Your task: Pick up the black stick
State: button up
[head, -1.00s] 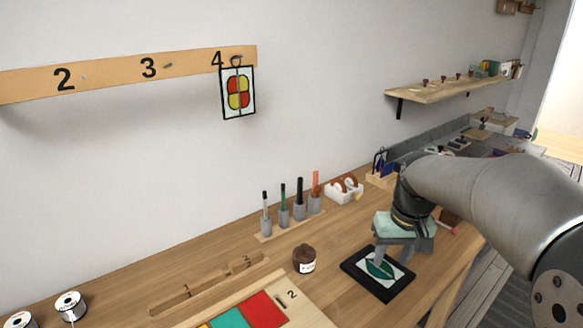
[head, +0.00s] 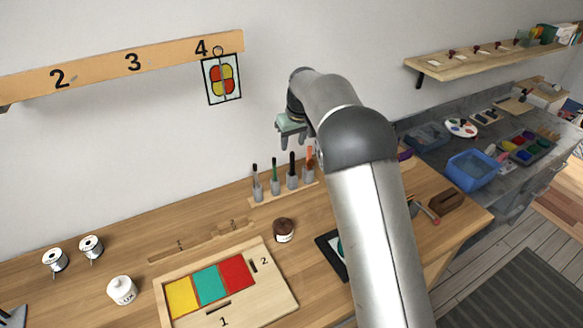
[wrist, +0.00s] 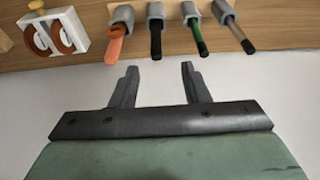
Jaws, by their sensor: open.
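The black stick (head: 292,163) stands upright in a grey holder, between a green stick (head: 275,168) and an orange one (head: 310,157). My gripper (head: 293,143) is open and empty, just above the row of sticks in the head view. In the wrist view, the black stick (wrist: 155,40) points toward the gap between my fingertips (wrist: 158,70). Its end appears just beyond them, and they do not appear to touch it. The green and orange sticks lie to either side of that gap.
A grey-brown stick (wrist: 239,36) stands at the row's other end. A white tape dispenser (wrist: 53,36) is beside the orange stick. A dark jar (head: 284,230) and a tray of coloured tiles (head: 285,288) are in front. A hanging panel (head: 222,80) is on the wall.

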aim_at(293, 152)
jog(key=p+x, duration=0.1)
jog(key=x, duration=0.3)
jog(key=p+x, duration=0.1)
jog(key=x, duration=0.3)
jog(key=shift+d+f+p, duration=0.15)
jog(key=shift+d+p, duration=0.05)
jog(key=shift+p, duration=0.15)
grip_shut()
